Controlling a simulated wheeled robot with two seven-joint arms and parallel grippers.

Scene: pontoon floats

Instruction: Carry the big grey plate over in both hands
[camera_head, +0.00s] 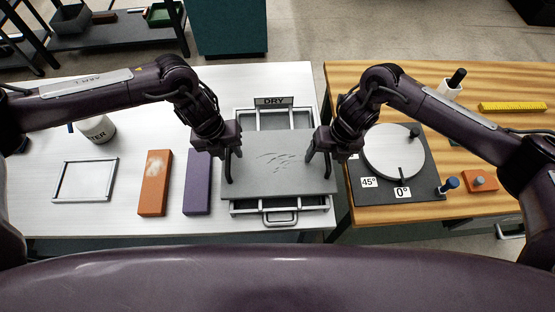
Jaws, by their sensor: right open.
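The big grey plate (272,172) lies flat over a metal frame rack (240,118) on the white table, below a "DRY" sign (273,101). Its top has dark scratch-like marks near the middle. My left gripper (233,168) points down at the plate's left edge, fingertips by that edge; whether it grips is unclear. My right gripper (317,157) is open at the plate's right edge. The arm and gripper hide part of that edge.
An orange block (155,190), a purple block (197,190) and an empty frame (84,181) lie left. On the wooden table (470,80), right across a gap, are a round disc (394,152) on a dark angle-marked board (372,195), a blue knob (452,184) and an orange block (480,181).

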